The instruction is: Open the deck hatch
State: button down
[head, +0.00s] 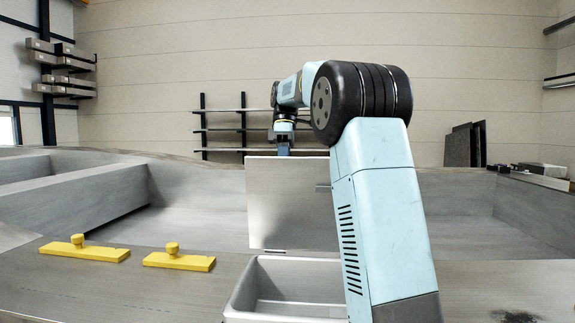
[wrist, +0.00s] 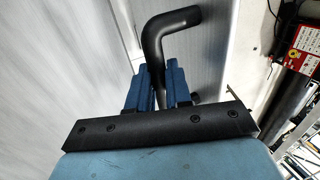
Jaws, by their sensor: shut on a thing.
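The deck hatch (head: 288,205) is a flat grey panel standing about upright at the far side of an open rectangular recess (head: 238,300) in the deck. My gripper (head: 283,147) is at the hatch's top edge in the head view, small and partly hidden. In the wrist view, my gripper's blue fingers (wrist: 159,78) are shut on a black bent bar handle (wrist: 172,24). The handle stands beside a pale grey panel face (wrist: 75,55). My arm covers the right part of the hatch and recess in the head view.
Two yellow blocks with round knobs, one (head: 85,250) and another (head: 180,261), lie on the deck left of the recess. Deep grey wells (head: 190,195) lie behind. Dark panels (head: 465,145) lean against the back wall. Red-labelled equipment (wrist: 308,42) shows in the wrist view.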

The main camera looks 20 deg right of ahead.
jog(key=shift+w, duration=0.2)
jog(key=c, duration=1.1)
grip_release()
jog(key=shift+d, duration=0.1)
jog(key=shift+o, duration=0.2)
jog(key=shift+s, duration=0.1)
